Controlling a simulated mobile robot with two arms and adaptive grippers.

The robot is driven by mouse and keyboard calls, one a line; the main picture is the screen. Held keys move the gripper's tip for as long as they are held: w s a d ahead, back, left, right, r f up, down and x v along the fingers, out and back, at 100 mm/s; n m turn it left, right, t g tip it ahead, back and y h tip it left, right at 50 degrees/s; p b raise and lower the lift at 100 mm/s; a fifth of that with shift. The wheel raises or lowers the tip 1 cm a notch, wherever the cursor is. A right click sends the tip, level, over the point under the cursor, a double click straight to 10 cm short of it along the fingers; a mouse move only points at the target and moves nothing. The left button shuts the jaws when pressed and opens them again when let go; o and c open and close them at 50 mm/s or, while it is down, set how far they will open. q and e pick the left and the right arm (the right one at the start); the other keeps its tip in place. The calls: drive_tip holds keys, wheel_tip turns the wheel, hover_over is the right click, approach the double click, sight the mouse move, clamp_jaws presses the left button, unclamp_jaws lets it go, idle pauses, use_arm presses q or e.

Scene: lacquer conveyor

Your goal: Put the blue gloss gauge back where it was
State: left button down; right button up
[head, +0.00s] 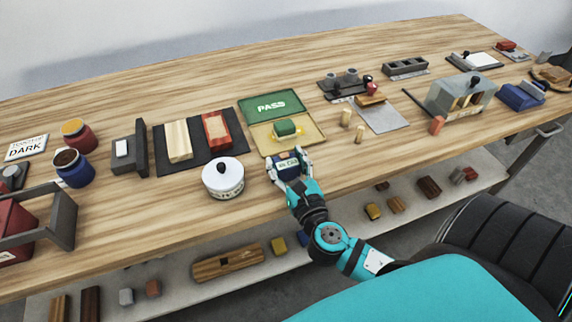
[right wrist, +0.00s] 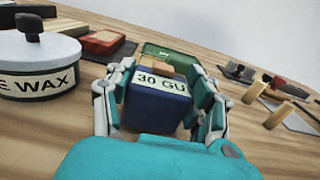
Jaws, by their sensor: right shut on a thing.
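The blue gloss gauge (head: 291,173) is a small dark blue block with a white label. In the right wrist view the gauge (right wrist: 156,107) fills the space between the fingers, and its label reads "30 GU". My right gripper (head: 289,164) is shut on it, one finger on each side, near the table's front edge, just in front of the yellow half of the PASS board (head: 296,136). I cannot tell whether the gauge touches the table. My left gripper is not in view.
A white wax pot (head: 223,180) stands close to the left of my right gripper. Small tan pegs (head: 346,117) stand to the right. A blue holder (head: 521,97) is at the far right.

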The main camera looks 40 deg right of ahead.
drive_tip(key=shift+f, duration=0.3)
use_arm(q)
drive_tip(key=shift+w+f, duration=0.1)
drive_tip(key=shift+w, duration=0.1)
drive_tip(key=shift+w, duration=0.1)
use_arm(e)
drive_tip(key=shift+f, duration=0.15)
drive_tip(key=o, duration=1.4)
drive_tip(key=shift+o, duration=0.2)
